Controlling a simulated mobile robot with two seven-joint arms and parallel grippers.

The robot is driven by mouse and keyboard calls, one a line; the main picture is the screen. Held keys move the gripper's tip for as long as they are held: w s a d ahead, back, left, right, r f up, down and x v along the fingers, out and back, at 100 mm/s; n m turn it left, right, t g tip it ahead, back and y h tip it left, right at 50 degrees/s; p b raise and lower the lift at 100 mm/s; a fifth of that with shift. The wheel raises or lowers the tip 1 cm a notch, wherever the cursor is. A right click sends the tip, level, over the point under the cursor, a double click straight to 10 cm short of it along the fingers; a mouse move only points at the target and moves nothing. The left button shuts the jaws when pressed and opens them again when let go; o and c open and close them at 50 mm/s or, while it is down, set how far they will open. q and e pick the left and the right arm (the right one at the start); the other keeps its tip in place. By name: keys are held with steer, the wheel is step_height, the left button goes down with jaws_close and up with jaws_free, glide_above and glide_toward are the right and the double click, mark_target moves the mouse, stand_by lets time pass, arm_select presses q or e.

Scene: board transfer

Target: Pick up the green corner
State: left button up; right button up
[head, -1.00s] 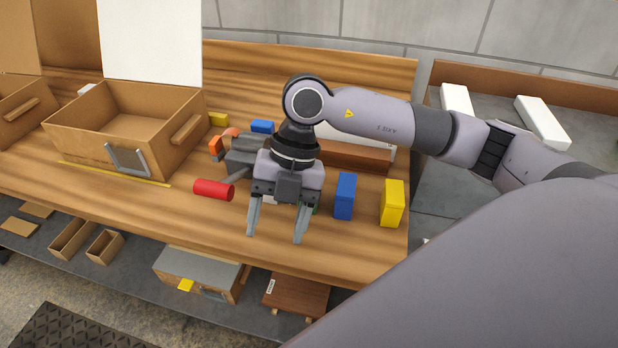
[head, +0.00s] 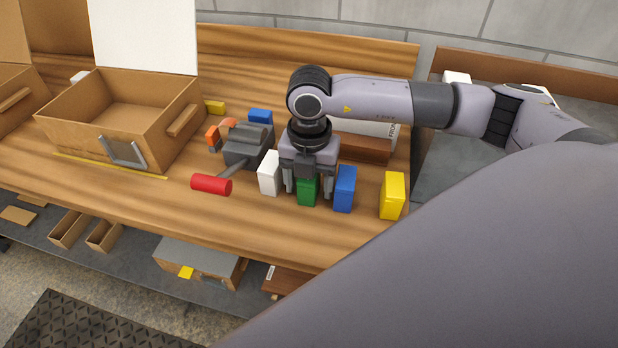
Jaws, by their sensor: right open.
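The green corner, seen as a green block (head: 307,190), stands upright on the wooden workbench (head: 250,230) in the head view. It is between a white block (head: 269,173) on its left and a blue block (head: 345,189) on its right. My right gripper (head: 306,186) is open with its fingers pointing down, one on each side of the green block as seen here. The gripper body hides the block's upper part. I cannot tell whether the fingers touch it. My left gripper is not in view.
A yellow block (head: 392,195) stands farther right. A red cylinder (head: 211,184) on a grey vise-like tool (head: 247,146) lies to the left. An open cardboard box (head: 165,120) stands at the back left. The bench front is clear.

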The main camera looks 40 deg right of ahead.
steer(key=c, duration=1)
steer(key=shift+r, duration=0.15)
steer(key=shift+c, duration=0.2)
